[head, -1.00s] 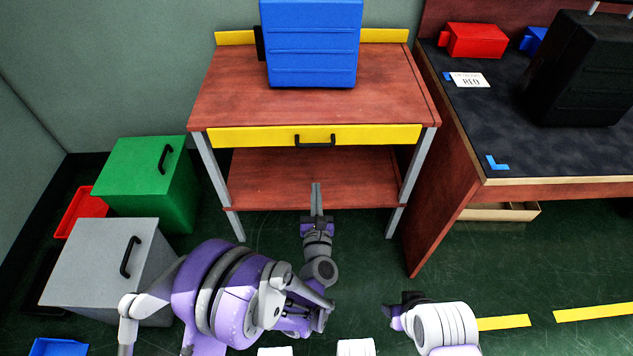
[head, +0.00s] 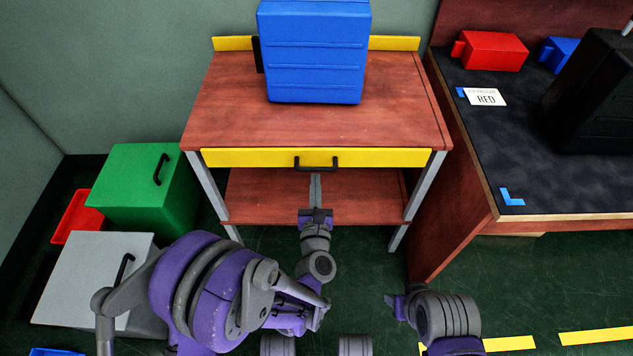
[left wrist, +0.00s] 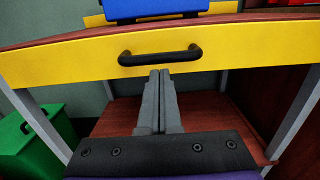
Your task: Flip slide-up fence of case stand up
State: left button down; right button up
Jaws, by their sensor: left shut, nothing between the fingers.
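The case stand (head: 330,118) is a red-brown wooden table with grey legs and a lower shelf (head: 260,195). Its yellow front fence (head: 240,158) hangs along the front edge, below the top surface, with a black handle (head: 317,163) in the middle. My left gripper (head: 315,178) is shut and empty, its fingertips just below the handle in the head view. In the left wrist view, the closed fingers (left wrist: 160,75) point at the handle (left wrist: 160,56), their tips just under its bar. My right gripper (head: 395,304) is low at the right; its fingers are not clear.
A blue case (head: 315,55) stands on the tabletop. Green (head: 150,190) and grey (head: 90,275) bins are at the left.

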aim_at(315, 168)
pick_arm(q)
notch_tip(315, 168, up, 7)
jog(key=p, duration=0.4)
jog(key=shift+f, duration=0.2)
pick_arm(e)
jog(key=r, duration=0.4)
jog(key=shift+s+r, duration=0.2)
jog(key=shift+s, duration=0.1)
